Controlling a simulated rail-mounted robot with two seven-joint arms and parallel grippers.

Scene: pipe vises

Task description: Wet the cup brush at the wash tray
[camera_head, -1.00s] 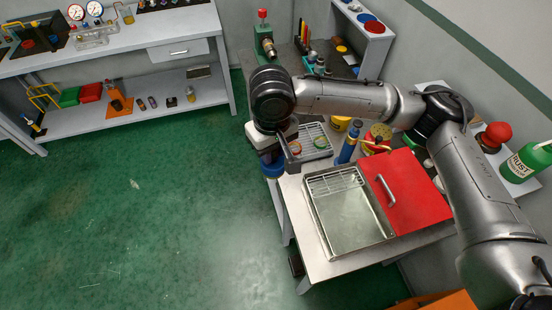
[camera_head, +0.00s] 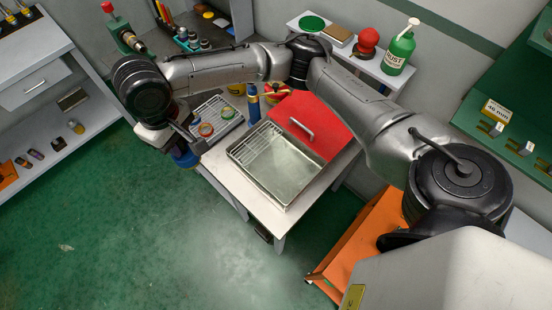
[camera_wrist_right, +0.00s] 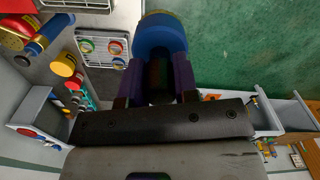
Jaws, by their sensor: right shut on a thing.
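The wash tray (camera_head: 290,170) is a shallow metal tray on the bench, with a wire rack across its far-left end and a red lid or panel (camera_head: 322,128) beside it. My right gripper (camera_head: 178,147) is left of the tray, at the bench's left edge. It is shut on a blue round tool, seemingly the cup brush (camera_head: 186,159), held off the bench. In the right wrist view the brush (camera_wrist_right: 160,35) shows a blue body with a yellowish rim, between the fingers (camera_wrist_right: 157,78). Its far face is hidden. My left gripper is not in view.
A blue bottle (camera_head: 253,105) stands behind the tray. A green bottle (camera_head: 399,50) stands on the back shelf. An orange cabinet (camera_head: 355,245) is at the right. Green floor is clear in front.

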